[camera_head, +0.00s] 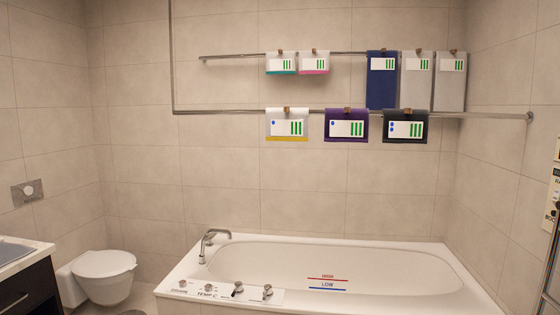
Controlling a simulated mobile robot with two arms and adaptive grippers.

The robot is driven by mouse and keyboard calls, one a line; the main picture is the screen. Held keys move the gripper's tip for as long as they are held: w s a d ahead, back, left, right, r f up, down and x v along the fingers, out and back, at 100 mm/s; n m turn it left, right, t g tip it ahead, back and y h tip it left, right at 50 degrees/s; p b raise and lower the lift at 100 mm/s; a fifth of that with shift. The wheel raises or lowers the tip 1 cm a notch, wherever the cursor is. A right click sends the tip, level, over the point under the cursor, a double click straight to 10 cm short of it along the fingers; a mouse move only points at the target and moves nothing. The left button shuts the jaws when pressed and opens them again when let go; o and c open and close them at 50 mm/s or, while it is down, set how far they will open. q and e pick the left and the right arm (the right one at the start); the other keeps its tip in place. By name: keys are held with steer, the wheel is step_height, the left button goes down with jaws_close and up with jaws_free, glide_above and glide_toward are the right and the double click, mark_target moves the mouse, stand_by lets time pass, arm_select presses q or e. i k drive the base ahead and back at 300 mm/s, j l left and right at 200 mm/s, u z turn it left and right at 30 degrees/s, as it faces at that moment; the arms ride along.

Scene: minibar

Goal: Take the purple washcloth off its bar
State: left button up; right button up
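The purple washcloth (347,115) hangs folded over the lower bar (240,111), in the middle of that bar's cloths. It has a small brown clip at its top edge and a white label with a blue dot and green bars on its front. A white washcloth with a yellow hem (287,138) hangs to its left, and a black washcloth (405,138) hangs to its right, both apart from it. Neither of my grippers shows in the head view.
The upper bar (235,56) carries several towels, including a dark blue one (381,95). A bathtub (200,278) with a faucet (207,240) lies below the bars. A toilet (103,265) and a counter (22,250) stand at the left. A rack-like metal frame edge (553,230) shows at the right.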

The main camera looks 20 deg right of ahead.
mark_target(348, 124)
steer(key=i+j+z, duration=0.2)
steer(key=i, duration=0.35)
steer(key=i+j+z, duration=0.15)
steer(key=i, duration=0.4)
